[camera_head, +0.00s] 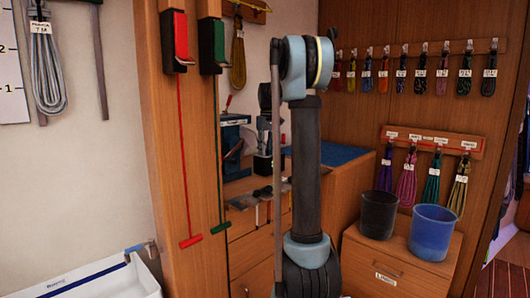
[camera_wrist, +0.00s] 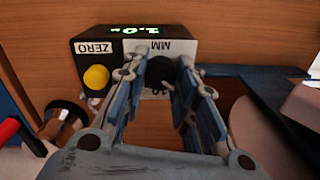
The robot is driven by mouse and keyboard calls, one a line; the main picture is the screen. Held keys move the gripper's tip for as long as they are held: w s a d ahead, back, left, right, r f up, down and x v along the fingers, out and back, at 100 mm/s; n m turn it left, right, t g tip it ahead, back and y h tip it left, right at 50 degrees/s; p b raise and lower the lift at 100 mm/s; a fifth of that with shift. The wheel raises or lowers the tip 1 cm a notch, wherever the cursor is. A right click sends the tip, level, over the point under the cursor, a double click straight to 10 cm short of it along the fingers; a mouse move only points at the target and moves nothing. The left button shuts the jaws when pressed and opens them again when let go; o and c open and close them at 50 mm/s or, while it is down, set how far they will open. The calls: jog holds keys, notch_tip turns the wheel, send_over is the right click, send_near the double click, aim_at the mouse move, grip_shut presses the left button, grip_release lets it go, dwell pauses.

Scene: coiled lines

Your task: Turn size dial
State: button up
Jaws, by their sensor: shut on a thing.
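In the wrist view a dark box (camera_wrist: 88,55) stands against a wooden wall. It has a green lit display (camera_wrist: 133,30) that seems to read about 1.0, though the last mark is unclear. A ZERO label (camera_wrist: 94,48), an MM label (camera_wrist: 153,48) and a yellow round button (camera_wrist: 96,77) are on its face. A black size dial (camera_wrist: 160,69) sits at the right part of that face. My gripper (camera_wrist: 160,77) has its blue fingers on both sides of the dial and is shut on it. The fingers hide parts of the dial and the lower label.
In the wrist view a red-handled thing (camera_wrist: 8,130) lies at the lower left, and a pale object (camera_wrist: 260,135) at the right. In the head view, coiled lines (camera_head: 420,73) hang on the back wall. Two buckets (camera_head: 432,231) stand on a wooden cabinet. A white bin (camera_head: 115,278) is at front left.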

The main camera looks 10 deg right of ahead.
jog(key=o, duration=1.1)
jog(key=shift+w, duration=0.1)
jog(key=shift+r, duration=0.15)
notch_tip(320, 180, up, 12)
jog(key=shift+w+d+f, duration=0.1)
jog(key=shift+d+f, duration=0.05)
jog(key=shift+f, duration=0.05)
jog(key=s+f+m+t, duration=0.1)
jog(key=s+f, duration=0.6)
jog(key=s, duration=0.5)
jog(key=s+f+m, duration=0.1)
jog(key=s+f, duration=0.6)
jog(key=s, duration=0.4)
jog(key=s+f+m+t, duration=0.1)
jog(key=s+f, duration=0.6)
jog(key=s, duration=0.5)
jog(key=shift+m, duration=0.8)
jog(key=s+f, duration=0.3)
jog(key=f, duration=0.1)
jog(key=s+f, duration=0.3)
jog(key=f, duration=0.1)
jog(key=s+f, duration=0.3)
jog(key=f, duration=0.2)
jog(key=shift+s+a, duration=0.25)
jog(key=shift+a, duration=0.05)
